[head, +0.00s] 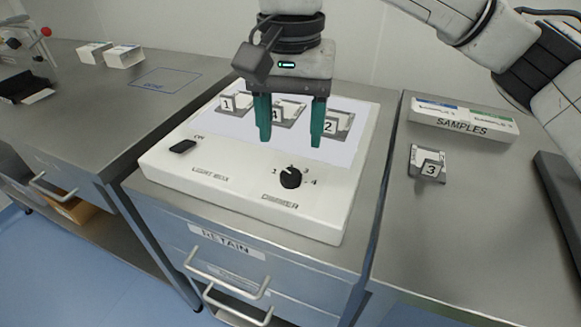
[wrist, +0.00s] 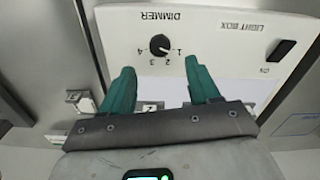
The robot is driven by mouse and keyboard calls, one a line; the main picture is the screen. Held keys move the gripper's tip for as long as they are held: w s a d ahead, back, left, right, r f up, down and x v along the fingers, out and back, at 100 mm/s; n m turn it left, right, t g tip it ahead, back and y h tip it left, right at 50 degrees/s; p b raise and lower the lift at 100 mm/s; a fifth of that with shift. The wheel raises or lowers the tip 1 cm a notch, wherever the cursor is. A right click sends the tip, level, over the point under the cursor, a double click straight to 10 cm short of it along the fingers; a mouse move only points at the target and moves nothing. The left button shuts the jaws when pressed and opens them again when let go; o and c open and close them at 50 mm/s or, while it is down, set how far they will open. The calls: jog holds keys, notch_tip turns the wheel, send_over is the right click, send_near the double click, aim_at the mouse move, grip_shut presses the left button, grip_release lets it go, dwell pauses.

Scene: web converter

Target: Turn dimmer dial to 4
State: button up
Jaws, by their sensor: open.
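The dimmer dial (head: 290,178) is a small black round knob on the front right of the white light box (head: 170,165), with the numbers 1 to 4 around it. Its white mark points up and left in the head view, towards the 1–2 side; the exact number is hard to tell. The dial also shows in the wrist view (wrist: 159,45). My gripper (head: 290,142) has two green fingers, apart and empty, pointing down above the lit panel, behind the dial. In the wrist view, the fingers (wrist: 160,66) lie either side of the dial's line, apart from it.
A black switch (head: 183,146) sits at the box's left. Numbered sample holders (head: 236,103) stand on the lit panel behind and beside my fingers. Holder 3 (head: 428,165) and the SAMPLES box (head: 462,122) are on the right counter. The box's front surface around the dial is clear.

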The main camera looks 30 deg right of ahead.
aim_at(290, 174)
notch_tip(290, 174, down, 8)
jog(key=shift+r, duration=0.2)
jog(key=c, duration=1)
